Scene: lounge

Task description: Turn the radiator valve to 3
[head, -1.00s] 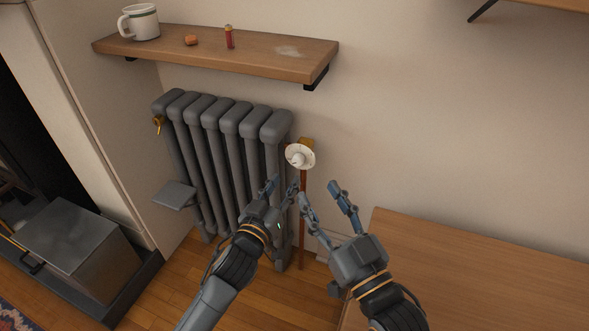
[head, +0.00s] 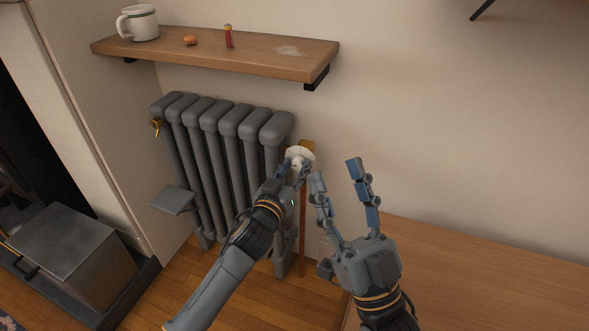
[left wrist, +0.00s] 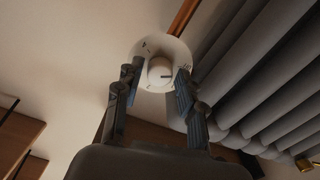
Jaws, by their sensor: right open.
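The radiator valve is a white round dial (head: 298,151) at the right end of the grey radiator (head: 222,122), by a copper pipe. In the left wrist view its raised centre knob (left wrist: 160,72) shows a dark line pointing right; the marks on the dial are too small to read. My left gripper (head: 295,167) is at the dial. In the left wrist view its fingers (left wrist: 161,78) stand open on either side of the knob, with narrow gaps; contact is not clear. My right gripper (head: 340,178) is open and empty, right of the dial.
A wooden shelf (head: 250,57) above the radiator holds a mug (head: 138,23), a small orange piece (head: 190,40) and a red cylinder (head: 228,37). A wooden surface (head: 480,270) lies at the lower right. A grey metal box (head: 72,245) stands at the lower left.

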